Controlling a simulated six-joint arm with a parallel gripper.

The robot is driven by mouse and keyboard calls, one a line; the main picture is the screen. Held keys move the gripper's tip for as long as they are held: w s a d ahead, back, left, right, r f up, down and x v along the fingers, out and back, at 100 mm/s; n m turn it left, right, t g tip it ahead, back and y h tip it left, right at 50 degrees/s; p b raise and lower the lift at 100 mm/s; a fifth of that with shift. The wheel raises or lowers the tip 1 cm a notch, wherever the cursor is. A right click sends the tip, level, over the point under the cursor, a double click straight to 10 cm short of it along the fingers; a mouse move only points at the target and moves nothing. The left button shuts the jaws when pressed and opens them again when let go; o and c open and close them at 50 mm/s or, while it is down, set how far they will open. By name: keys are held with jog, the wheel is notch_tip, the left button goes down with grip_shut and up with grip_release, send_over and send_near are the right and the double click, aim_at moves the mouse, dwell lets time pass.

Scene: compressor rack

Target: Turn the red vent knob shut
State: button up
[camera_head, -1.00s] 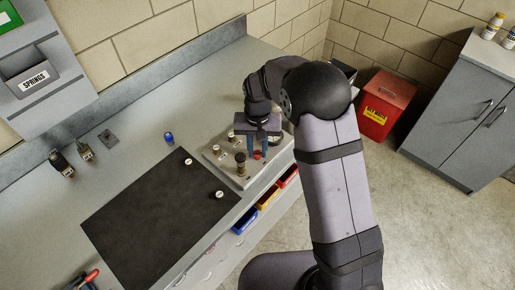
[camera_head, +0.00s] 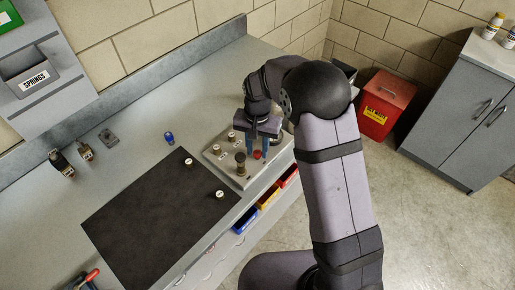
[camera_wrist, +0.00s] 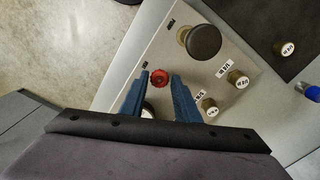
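The red vent knob (camera_wrist: 160,78) is a small, ridged round knob on the light metal plate (camera_wrist: 128,68). It also shows in the head view (camera_head: 257,155), below my gripper. My gripper (camera_wrist: 159,76) is open, with its blue fingers pointing down toward the plate. In the wrist view the fingertips lie left and right of the knob, with a narrow gap on each side. I cannot tell how far down the fingertips reach beside the knob.
A dark round-topped post (camera_wrist: 203,41) stands close to the knob. Brass fittings with white labels (camera_wrist: 238,79) stand on the same plate. A black mat (camera_head: 150,215) lies to the left. Colored bins (camera_head: 268,197) sit below the bench edge.

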aim_at(258, 153)
jog(key=shift+o, duration=0.9)
jog(key=shift+r, duration=0.1)
jog(key=shift+r+b, duration=1.05)
jog(key=shift+r, duration=2.5)
jog(key=s+d+f+n, duration=0.1)
jog(key=s+d, duration=0.4)
jog(key=s, duration=0.6)
jog(key=s+d+f+n, duration=0.1)
jog(key=s+d+n, duration=0.2)
jog(key=s+d, duration=0.3)
jog(key=s, duration=0.5)
jog(key=shift+d+f, duration=0.3)
jog(key=shift+f, duration=0.05)
